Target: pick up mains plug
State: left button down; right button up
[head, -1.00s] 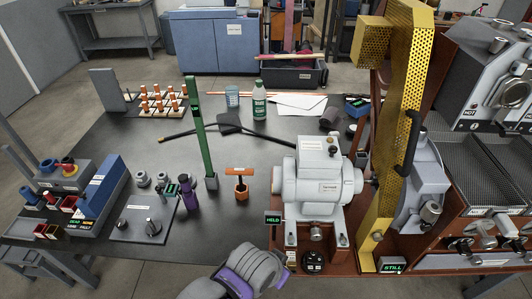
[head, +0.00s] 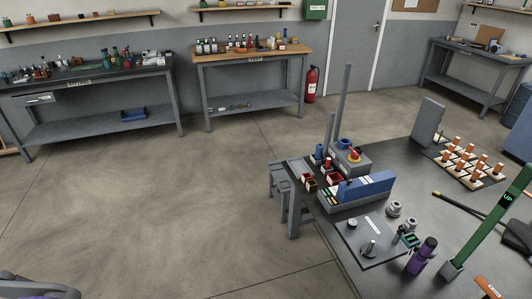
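I cannot make out a mains plug for certain. A thick black cable (head: 462,203) lies on the dark tabletop at the right, with a pale tan tip at its left end. Its other end runs behind the green lever post marked UP (head: 501,215) and out of the picture. A grey and purple part of my own arm shows in the bottom left corner, over the floor and well away from the table. No gripper fingers show in this view.
The dark table (head: 378,274) carries a blue block (head: 362,190), a grey box with a red button (head: 350,158), a knob plate (head: 368,240), a purple bottle (head: 422,257) and a board of orange pegs (head: 470,160). The floor (head: 170,210) at the left is clear. Benches stand behind.

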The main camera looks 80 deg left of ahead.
aim_at(318, 157)
jog(key=l+u, duration=0.1)
jog(key=u, duration=2.2)
jog(key=i+j+z, duration=0.1)
jog(key=i+j, duration=0.2)
jog(key=i, duration=0.15)
jog(key=i+j+z, duration=0.15)
jog(key=i+j, duration=0.15)
jog(key=i+j+z, duration=0.1)
jog(key=i+j, duration=0.3)
jog(key=i+j+z, duration=0.15)
jog(key=i+j, duration=0.3)
jog(key=i+j+z, duration=0.1)
jog(key=i+j, duration=0.35)
jog(key=i+j+z, duration=0.1)
jog(key=i+j, duration=0.25)
jog(key=i+j+z, duration=0.15)
jog(key=i+j, duration=0.15)
jog(key=j, duration=0.3)
jog(key=i+j+z, duration=0.1)
jog(key=i+j, duration=0.2)
jog(key=j, duration=0.25)
